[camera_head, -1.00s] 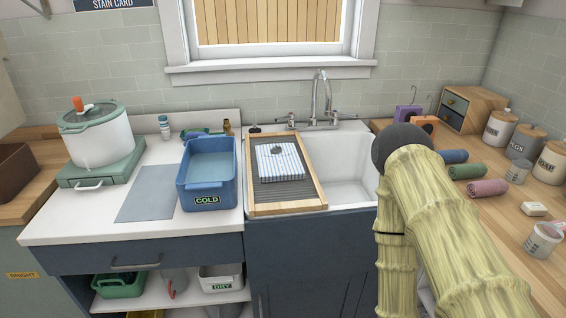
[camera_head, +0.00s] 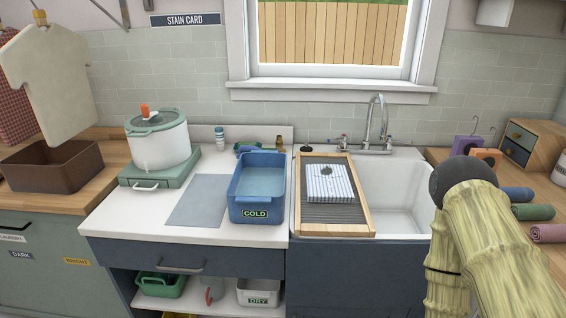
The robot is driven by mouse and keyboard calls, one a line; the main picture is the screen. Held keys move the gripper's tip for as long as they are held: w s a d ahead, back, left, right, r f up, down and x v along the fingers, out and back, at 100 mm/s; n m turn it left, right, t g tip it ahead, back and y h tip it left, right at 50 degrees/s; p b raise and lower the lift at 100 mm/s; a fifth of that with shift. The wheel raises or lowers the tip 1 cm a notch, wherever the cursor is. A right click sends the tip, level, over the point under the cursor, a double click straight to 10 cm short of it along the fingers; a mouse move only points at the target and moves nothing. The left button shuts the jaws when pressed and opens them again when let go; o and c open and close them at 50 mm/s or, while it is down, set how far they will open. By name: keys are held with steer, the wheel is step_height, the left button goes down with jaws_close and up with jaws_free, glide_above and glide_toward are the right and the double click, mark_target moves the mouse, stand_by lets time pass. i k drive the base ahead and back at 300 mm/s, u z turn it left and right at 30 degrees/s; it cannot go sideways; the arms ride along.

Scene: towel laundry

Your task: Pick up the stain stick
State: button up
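I cannot surely pick out the stain stick. Small items stand at the back of the white counter behind the blue tub: a white bottle with a blue cap (camera_head: 219,135), a dark green and blue item (camera_head: 247,148) and a small brown bottle (camera_head: 279,145). A small black item (camera_head: 305,149) sits by the back of the sink. Any of these may be it, but they are too small to tell. My arm, pale and bamboo-like with a dark round joint, shows at the lower right. My gripper is out of view.
The blue COLD tub (camera_head: 256,212) holds water. A wooden washboard (camera_head: 366,222) with a folded striped cloth (camera_head: 331,184) lies over the white sink (camera_head: 405,200). A lidded pot (camera_head: 158,142) stands at left. A grey mat (camera_head: 200,202) lies bare. Rolled towels (camera_head: 532,212) lie at right.

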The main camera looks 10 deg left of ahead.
mark_target(219, 133)
steer(key=u, duration=0.5)
steer(key=k, duration=0.6)
steer(key=u, duration=1.4)
steer(key=i, duration=1.6)
steer(key=z, duration=0.7)
